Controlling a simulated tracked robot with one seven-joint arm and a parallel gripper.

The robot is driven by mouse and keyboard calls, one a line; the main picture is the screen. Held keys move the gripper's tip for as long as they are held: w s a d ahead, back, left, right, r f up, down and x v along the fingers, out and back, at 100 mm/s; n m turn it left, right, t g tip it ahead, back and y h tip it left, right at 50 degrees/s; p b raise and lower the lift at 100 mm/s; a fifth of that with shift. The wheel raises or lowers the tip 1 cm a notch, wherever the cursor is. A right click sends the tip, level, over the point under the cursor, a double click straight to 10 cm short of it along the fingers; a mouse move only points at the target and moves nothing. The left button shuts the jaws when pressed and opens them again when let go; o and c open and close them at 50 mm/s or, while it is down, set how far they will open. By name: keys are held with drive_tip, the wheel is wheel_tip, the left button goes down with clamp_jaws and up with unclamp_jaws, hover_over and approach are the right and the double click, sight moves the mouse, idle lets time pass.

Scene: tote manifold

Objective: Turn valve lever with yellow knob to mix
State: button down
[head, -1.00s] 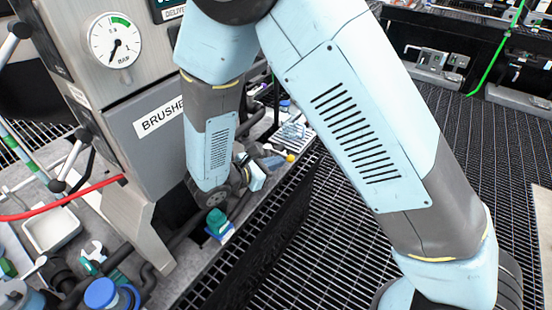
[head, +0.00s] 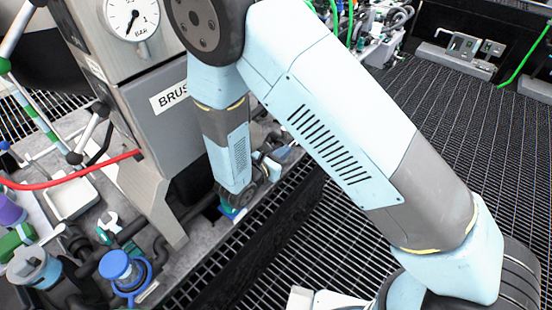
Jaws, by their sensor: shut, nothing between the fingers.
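My arm reaches down from the top centre in the head view, and its wrist ends beside the grey cabinet. My gripper (head: 272,166) is small and partly covered there, shut with nothing held; its fingertips are hard to make out. No lever with a yellow knob can be made out; the arm covers much of the bench edge around the wrist. A teal fitting (head: 232,212) shows just below the wrist. I cannot tell whether the gripper touches anything.
The grey cabinet (head: 165,135) with a pressure gauge (head: 131,17) stands left of the wrist. A red hose (head: 75,178), a white tray (head: 72,195) and a blue-capped valve (head: 115,265) are at the left. Open grating (head: 440,130) lies at the right.

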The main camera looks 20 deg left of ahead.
drive_tip(key=x, duration=0.6)
idle(0.5)
